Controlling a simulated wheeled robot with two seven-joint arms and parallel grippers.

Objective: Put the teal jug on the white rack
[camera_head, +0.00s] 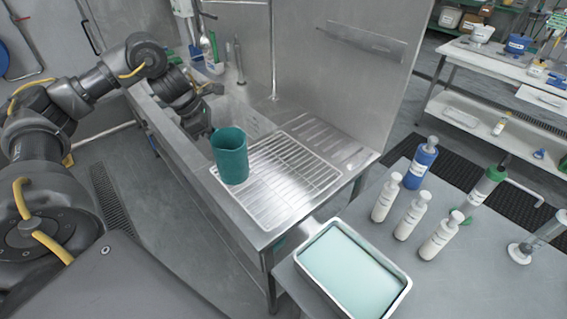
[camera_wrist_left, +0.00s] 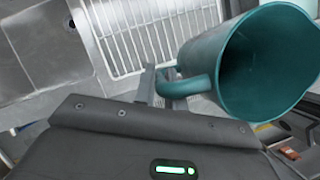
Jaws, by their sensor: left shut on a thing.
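The teal jug (camera_head: 231,156) is upright in the head view, at the near left edge of the white wire rack (camera_head: 290,180). The rack lies on the steel drainboard, right of the sink. I cannot tell whether the jug touches the rack. My right gripper is not in view.
A metal tray (camera_head: 398,299) of pale liquid sits on the grey table at the front right. The sink's steel back wall (camera_head: 330,80) rises behind the rack. Most of the rack is bare.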

